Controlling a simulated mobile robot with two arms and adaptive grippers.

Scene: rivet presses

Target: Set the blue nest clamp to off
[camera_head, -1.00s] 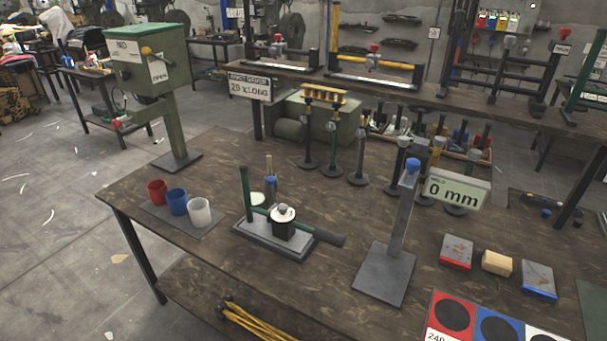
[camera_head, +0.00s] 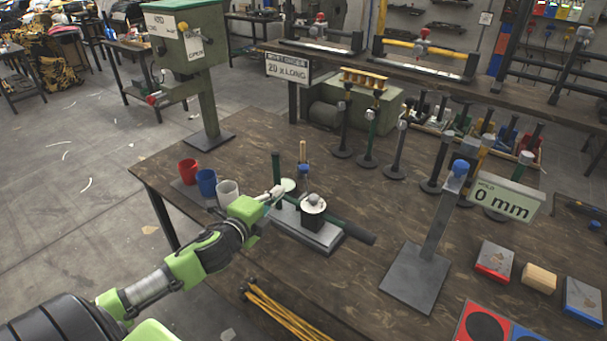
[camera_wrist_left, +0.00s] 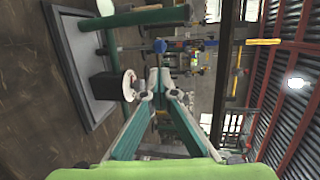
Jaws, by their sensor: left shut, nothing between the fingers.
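My left gripper (camera_head: 277,191) is shut and empty, at the left end of a small fixture on a grey plate (camera_head: 322,241). The fixture has a green upright post (camera_head: 276,165), a black block with a round white top (camera_head: 313,205) and a dark lever to the right. A small blue-topped piece (camera_head: 303,171) stands just behind it; I cannot tell for sure whether this is the blue nest clamp. In the left wrist view the closed fingertips (camera_wrist_left: 158,78) appear beside the white top (camera_wrist_left: 129,85); contact is unclear. My right gripper is out of view.
Red, blue and white cups (camera_head: 206,181) stand left of the fixture, close to my left arm. Gauge posts (camera_head: 368,145) stand behind. Bare table lies between fixture and stand.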

